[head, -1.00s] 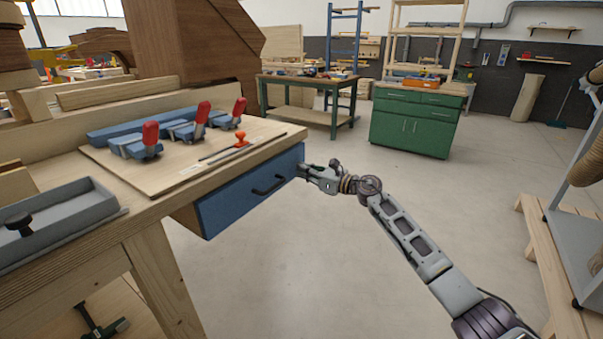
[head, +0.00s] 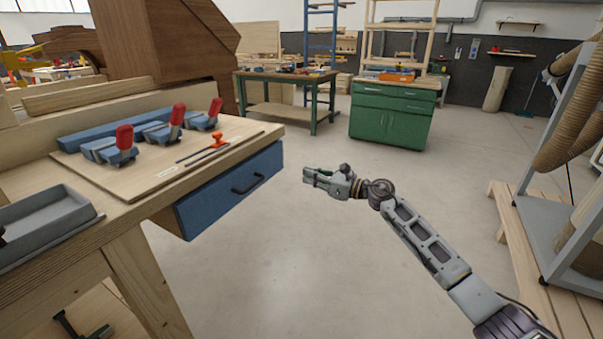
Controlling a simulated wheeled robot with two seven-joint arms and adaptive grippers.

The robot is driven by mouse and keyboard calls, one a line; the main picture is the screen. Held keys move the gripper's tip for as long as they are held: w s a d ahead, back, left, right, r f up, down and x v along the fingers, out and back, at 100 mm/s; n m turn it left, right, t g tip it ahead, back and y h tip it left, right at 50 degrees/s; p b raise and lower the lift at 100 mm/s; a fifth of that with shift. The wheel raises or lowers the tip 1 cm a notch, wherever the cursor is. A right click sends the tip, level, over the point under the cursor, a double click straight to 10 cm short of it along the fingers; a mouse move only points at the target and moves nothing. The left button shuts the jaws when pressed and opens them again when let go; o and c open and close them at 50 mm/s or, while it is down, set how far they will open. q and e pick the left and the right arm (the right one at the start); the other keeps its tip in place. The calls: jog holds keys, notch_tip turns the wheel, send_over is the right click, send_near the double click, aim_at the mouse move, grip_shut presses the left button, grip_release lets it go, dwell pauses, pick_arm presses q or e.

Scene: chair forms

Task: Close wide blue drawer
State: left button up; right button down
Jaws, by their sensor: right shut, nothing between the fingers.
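The wide blue drawer (head: 225,192) sits under the front edge of the wooden workbench (head: 130,232). My right gripper (head: 310,176) is shut and empty. It hangs in free air to the right of the drawer's right end, apart from it. My left gripper is not in view.
On the bench are a board with red-handled clamps (head: 124,137) and a grey tray (head: 45,222). A green cabinet (head: 390,118) and a green-legged table (head: 285,100) stand behind. A grey-framed stand (head: 530,215) is at right. The middle floor is clear.

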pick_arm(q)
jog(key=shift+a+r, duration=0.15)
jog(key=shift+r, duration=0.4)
pick_arm(e)
jog(key=shift+v, duration=1.15)
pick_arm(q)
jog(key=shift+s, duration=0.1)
